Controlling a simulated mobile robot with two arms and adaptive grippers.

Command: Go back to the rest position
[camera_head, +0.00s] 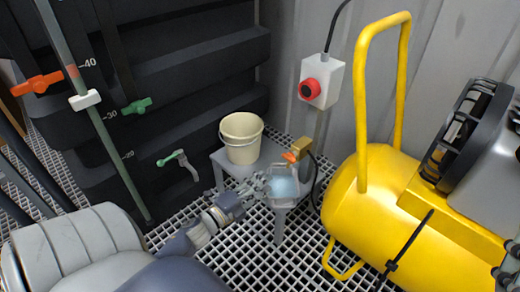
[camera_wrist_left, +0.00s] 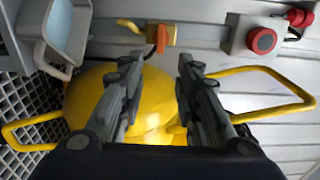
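My left arm comes in from the lower left in the head view. Its gripper (camera_head: 252,188) is in front of the small grey table, beside a pale bluish, see-through container (camera_head: 285,187). In the left wrist view the two fingers of this gripper (camera_wrist_left: 162,62) stand apart with nothing between them, so it is open and empty. The container also shows at the upper left of the wrist view (camera_wrist_left: 62,30), apart from the fingers. My right gripper is in neither view.
A cream bucket (camera_head: 242,138) stands on the grey table (camera_head: 222,160). A brass valve with an orange handle (camera_head: 290,156) is behind the container. A yellow compressor (camera_head: 375,205) fills the right. A red-button box (camera_head: 321,82) is on the wall. Dark tanks (camera_head: 200,75) stand left.

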